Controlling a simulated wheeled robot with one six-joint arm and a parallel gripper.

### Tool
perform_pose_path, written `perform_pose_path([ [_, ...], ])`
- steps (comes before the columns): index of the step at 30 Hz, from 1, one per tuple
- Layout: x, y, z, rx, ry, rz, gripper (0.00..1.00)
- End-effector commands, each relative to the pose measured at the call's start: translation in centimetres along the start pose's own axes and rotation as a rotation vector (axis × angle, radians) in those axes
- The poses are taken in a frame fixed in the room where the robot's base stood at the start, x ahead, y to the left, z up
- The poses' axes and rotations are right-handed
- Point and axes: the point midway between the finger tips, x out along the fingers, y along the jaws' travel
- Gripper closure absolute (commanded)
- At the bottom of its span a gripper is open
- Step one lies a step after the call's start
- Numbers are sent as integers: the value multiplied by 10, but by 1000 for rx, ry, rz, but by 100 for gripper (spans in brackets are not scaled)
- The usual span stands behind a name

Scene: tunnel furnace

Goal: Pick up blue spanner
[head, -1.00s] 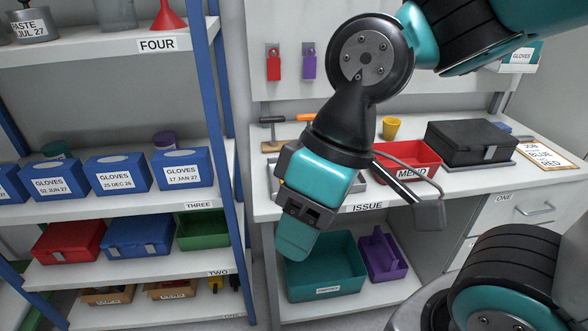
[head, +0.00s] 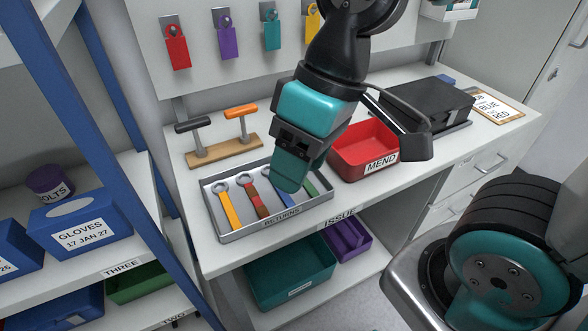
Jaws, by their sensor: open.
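The returns tray (head: 256,229) is a grey metal tray on the bench, with several spanners lying side by side in it. The blue spanner (head: 283,206) lies right of the red one, and its upper part is hidden behind my gripper. A yellow spanner (head: 229,208), a red spanner (head: 254,198) and a green spanner (head: 311,187) share the tray. My gripper (head: 288,174) points down in front of the tray's right half in this view. It is open with nothing seen in it; its height above the spanners is hard to tell.
A red MEND bin (head: 347,161) stands right of the tray, with a black case (head: 428,118) beyond. A wooden stand with two handled tools (head: 224,151) is behind the tray. Blue shelving (head: 125,140) rises at the left. Coloured tags hang on the back panel.

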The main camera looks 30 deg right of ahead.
Motion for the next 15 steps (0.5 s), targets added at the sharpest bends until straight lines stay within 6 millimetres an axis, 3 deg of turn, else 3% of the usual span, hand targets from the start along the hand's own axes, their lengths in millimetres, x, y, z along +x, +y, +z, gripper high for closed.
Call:
perform_pose_path([
  [6,13,74,-74,281,-66,158,49],
  [9,23,108,-100,408,-86,232,49],
  [15,40,145,-124,547,-102,315,49],
])
